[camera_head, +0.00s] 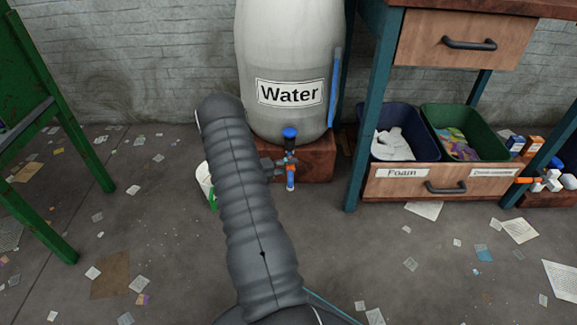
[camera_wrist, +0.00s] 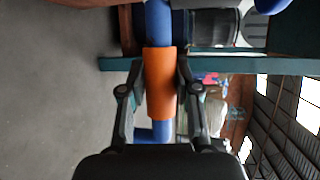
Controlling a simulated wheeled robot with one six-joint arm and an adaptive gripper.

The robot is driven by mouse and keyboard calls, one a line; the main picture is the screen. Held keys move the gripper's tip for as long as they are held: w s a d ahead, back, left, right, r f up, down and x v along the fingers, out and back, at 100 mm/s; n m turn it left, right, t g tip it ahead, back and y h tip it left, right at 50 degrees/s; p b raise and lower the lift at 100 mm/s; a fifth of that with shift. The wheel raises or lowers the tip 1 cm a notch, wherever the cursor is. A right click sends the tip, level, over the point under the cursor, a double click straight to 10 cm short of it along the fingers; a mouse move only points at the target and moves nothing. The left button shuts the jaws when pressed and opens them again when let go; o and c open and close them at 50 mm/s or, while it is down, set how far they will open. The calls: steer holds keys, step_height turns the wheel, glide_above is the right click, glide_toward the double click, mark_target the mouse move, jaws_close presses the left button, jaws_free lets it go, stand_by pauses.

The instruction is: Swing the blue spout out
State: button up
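The blue spout (camera_head: 290,185) hangs below the tap on the front of the white water barrel (camera_head: 285,60). An orange sleeve (camera_head: 291,171) is around it. In the wrist view the spout (camera_wrist: 158,22) runs down through the orange sleeve (camera_wrist: 161,85) and bends left at its lower end. My gripper (camera_head: 280,166) is at the spout from the left. In the wrist view its two fingers (camera_wrist: 161,75) lie close against both sides of the sleeve and appear shut on it. The blue tap knob (camera_head: 290,132) is above the spout.
The barrel stands on a low wooden block (camera_head: 318,168). A white cup (camera_head: 205,180) is on the floor left of my arm. A workbench with a foam bin (camera_head: 385,165) and a green bin (camera_head: 465,120) stands right. Papers litter the open floor.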

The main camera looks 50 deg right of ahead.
steer(key=o, duration=0.4)
steer(key=shift+c, duration=0.2)
steer(key=shift+a, duration=0.1)
steer(key=v, duration=1.2)
